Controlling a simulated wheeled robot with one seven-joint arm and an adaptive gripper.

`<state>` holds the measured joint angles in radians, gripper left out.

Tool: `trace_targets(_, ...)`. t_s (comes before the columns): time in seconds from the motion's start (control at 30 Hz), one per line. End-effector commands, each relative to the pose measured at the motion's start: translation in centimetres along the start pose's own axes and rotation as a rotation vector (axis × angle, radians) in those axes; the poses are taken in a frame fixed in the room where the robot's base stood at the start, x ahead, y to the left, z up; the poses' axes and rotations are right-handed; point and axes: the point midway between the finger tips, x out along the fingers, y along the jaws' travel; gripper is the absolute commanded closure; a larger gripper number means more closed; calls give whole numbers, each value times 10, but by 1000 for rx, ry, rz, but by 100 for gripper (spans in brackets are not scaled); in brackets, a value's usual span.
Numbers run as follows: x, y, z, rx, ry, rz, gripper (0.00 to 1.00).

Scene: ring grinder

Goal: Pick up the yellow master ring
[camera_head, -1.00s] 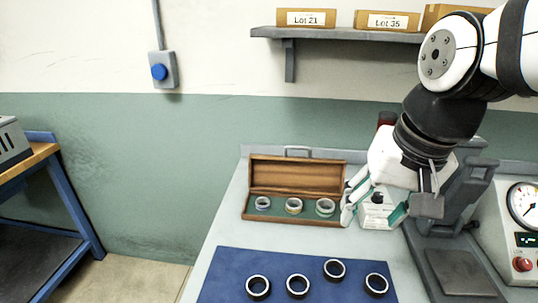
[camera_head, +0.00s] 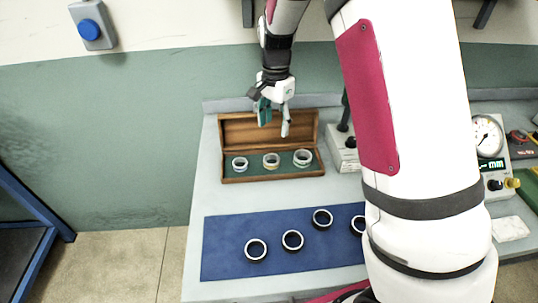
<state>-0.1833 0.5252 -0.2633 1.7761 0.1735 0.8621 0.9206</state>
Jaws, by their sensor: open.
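The yellow master ring (camera_head: 271,163) sits in the middle of a row of three rings in an open wooden case (camera_head: 228,178). Its yellow tint is faint here. Another ring (camera_head: 239,164) is on its left and a larger grey one (camera_head: 303,159) on its right. My gripper (camera_head: 274,125) is open and empty, pointing down. In the picture it is above the middle ring, in front of the raised lid. The fingers appear clear of the rings. The exact height and depth gap cannot be told.
A blue mat (camera_head: 225,232) in front of the case holds several dark rings (camera_head: 256,250). My arm covers the right of the bench. A dial gauge instrument (camera_head: 488,139) stands at the right. The bench (camera_head: 203,190) is clear left of the case.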

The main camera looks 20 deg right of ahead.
Motion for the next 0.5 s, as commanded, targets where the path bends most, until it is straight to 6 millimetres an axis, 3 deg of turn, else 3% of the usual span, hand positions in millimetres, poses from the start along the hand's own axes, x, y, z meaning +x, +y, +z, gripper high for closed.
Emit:
trace_targets(0.3,56,1,1,1,-2,5,47)
trace_targets(0.5,79,0,1,0,0,2,47)
